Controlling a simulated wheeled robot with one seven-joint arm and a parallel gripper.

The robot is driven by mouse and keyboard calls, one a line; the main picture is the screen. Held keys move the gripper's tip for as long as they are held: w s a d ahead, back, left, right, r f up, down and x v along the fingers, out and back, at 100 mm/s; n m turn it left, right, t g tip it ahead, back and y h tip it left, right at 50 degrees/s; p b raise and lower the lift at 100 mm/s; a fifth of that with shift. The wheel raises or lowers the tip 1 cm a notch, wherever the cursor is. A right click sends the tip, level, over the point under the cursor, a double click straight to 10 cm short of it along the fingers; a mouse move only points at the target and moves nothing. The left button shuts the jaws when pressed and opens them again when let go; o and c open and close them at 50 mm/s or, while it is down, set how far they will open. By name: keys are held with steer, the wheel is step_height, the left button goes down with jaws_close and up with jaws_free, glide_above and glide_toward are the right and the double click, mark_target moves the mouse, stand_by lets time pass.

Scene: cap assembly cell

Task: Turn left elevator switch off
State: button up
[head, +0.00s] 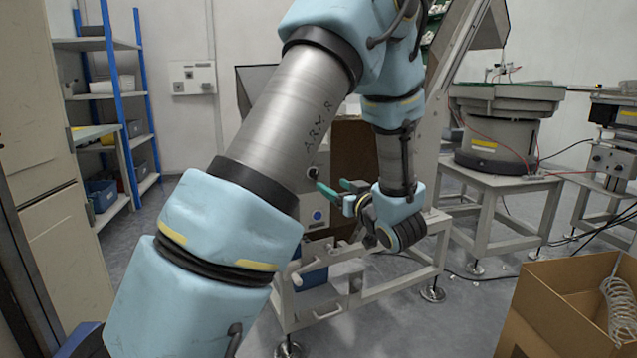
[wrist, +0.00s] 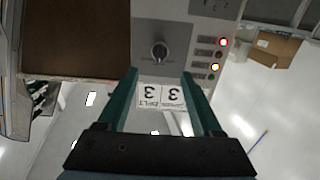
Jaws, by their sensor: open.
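A black rotary switch (wrist: 160,52) sits on a grey control panel (wrist: 190,42) in the wrist view. Its handle looks roughly upright in the picture. In the head view a black knob (head: 313,172) shows on the front of the elevator, just beyond my gripper (head: 330,185). In the wrist view the green fingers of my gripper (wrist: 159,74) are open and empty, one to each side below the switch. They appear apart from it.
Red, amber and green lamps (wrist: 217,54) line the panel's right side. A blue button (head: 317,215) is below the knob. A metal frame (head: 365,292) stands below. A cardboard box (head: 545,310) is at front right, a bowl feeder (head: 495,135) behind, and blue shelving (head: 142,75) at left.

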steer(key=x, duration=0.9)
steer(key=shift+w+a, duration=0.1)
jaws_close()
stand_by(0.4)
